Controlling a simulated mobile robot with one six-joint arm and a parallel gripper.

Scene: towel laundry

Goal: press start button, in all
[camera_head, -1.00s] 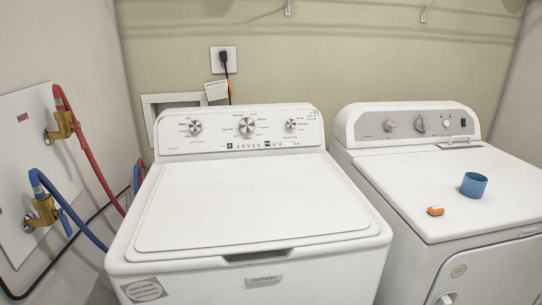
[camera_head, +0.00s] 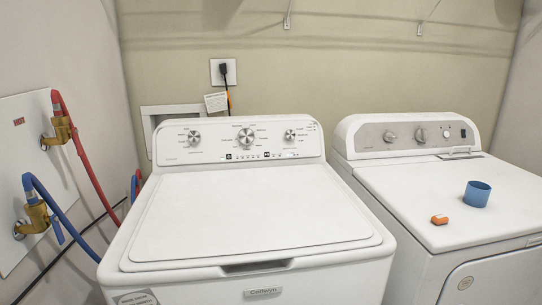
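A white top-load washer (camera_head: 255,212) stands in the middle with its lid shut. Its raised control panel (camera_head: 210,147) at the back has three silver knobs, the middle knob (camera_head: 246,138) being the largest. A row of small dark button marks (camera_head: 250,156) runs below the middle knob; which one is the start button is too small to tell. A white dryer (camera_head: 430,240) stands to the right. Its grey panel (camera_head: 370,137) has two knobs, a small round white control (camera_head: 446,133) and a small dark switch (camera_head: 463,133). My gripper is not in view.
A blue cup (camera_head: 477,194) and a small orange-and-white item (camera_head: 439,219) sit on the dryer top. Red (camera_head: 88,165) and blue (camera_head: 62,220) hoses run from brass valves on the left wall. A narrow gap separates the two machines.

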